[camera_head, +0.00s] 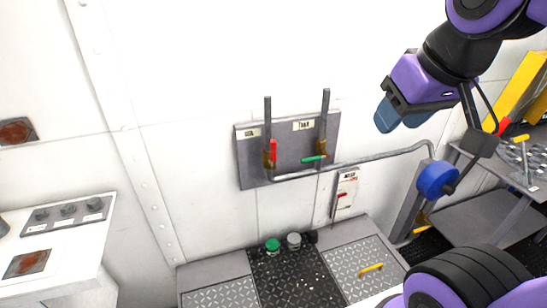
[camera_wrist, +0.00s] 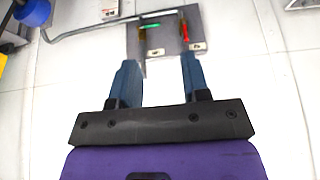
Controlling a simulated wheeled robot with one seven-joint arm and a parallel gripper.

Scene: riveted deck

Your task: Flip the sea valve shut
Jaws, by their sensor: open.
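A grey valve panel (camera_head: 250,172) is on the white wall, with two valves. The left valve has a red lever (camera_head: 273,150) standing upright along its pipe. Its small label (camera_head: 251,133) is too small to read surely. The right valve, labelled TANK (camera_head: 303,126), has a green lever (camera_head: 314,158) lying level across its pipe. My gripper (camera_head: 400,120) is open and empty, right of the panel and apart from it. The wrist view shows the panel turned over beyond the fingertips (camera_wrist: 158,64), with the red lever (camera_wrist: 185,32) at right and green lever (camera_wrist: 149,27) at left.
A grey pipe (camera_head: 385,157) runs right from the panel to a blue round fitting (camera_head: 436,180). A console (camera_head: 62,225) stands left, a shelf (camera_head: 490,205) right. Wall space before the panel is clear.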

